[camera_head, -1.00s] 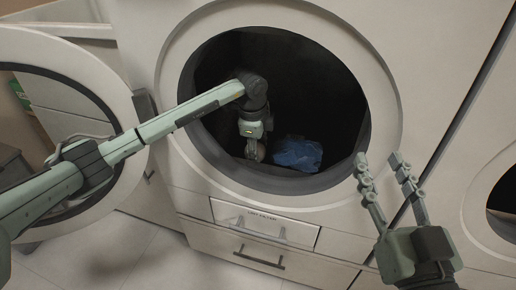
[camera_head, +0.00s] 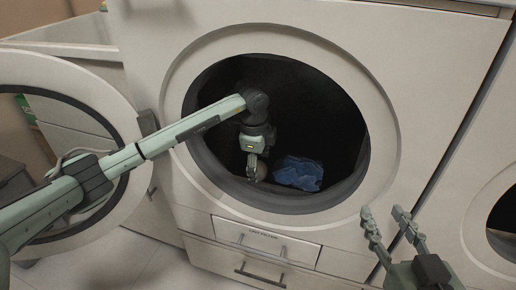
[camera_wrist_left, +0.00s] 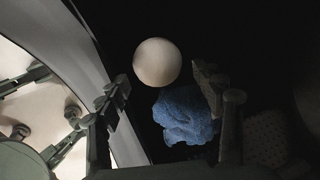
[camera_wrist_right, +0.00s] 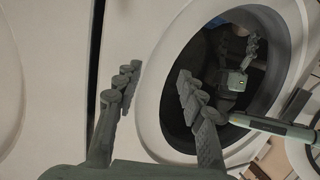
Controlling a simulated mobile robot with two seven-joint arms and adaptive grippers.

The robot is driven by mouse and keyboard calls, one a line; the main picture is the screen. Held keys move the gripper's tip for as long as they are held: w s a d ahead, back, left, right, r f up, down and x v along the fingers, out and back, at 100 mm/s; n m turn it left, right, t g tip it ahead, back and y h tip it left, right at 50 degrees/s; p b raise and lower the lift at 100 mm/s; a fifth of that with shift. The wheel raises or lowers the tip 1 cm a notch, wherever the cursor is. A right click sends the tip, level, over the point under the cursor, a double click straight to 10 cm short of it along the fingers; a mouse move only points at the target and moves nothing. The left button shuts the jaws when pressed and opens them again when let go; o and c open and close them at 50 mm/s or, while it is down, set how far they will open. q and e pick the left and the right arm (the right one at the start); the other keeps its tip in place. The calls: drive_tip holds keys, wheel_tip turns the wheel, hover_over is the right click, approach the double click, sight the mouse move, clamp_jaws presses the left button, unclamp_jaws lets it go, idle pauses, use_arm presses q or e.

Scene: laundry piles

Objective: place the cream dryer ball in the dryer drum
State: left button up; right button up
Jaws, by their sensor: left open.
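The cream dryer ball (camera_wrist_left: 157,62) shows whole in the left wrist view, inside the dark dryer drum (camera_head: 320,115). My left gripper (camera_head: 257,178) reaches through the round opening and points down near the drum's front lower part. Its fingers stand apart on either side of the ball, with visible gaps in the left wrist view (camera_wrist_left: 161,84). In the head view the ball is mostly hidden behind this gripper. My right gripper (camera_head: 386,213) is open and empty outside the dryer, to the lower right of the opening.
A crumpled blue cloth (camera_head: 298,172) lies in the drum close to the ball, right of my left gripper. The open round door (camera_head: 112,215) stands at the left, under my left arm. The drum's rim surrounds my arm. A lint filter panel (camera_head: 266,243) is below.

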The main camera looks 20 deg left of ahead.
sight(260, 166)
use_arm(q)
drive_tip(key=p+v, duration=0.2)
drive_tip(key=v, duration=0.1)
drive_tip(key=shift+r, duration=0.15)
drive_tip(key=shift+p+v, duration=1.05)
drive_tip(key=shift+v, duration=0.2)
use_arm(e)
drive_tip(key=s+d+f+m+g+h, duration=0.1)
drive_tip(key=s+d+f+g+h, duration=0.5)
drive_tip(key=s+d+f+g, duration=0.5)
drive_tip(key=s+d+f, duration=0.2)
drive_tip(key=d, duration=0.1)
drive_tip(key=shift+d+f+m, duration=0.4)
use_arm(q)
drive_tip(key=shift+s, duration=0.1)
use_arm(e)
drive_tip(key=shift+s, duration=0.1)
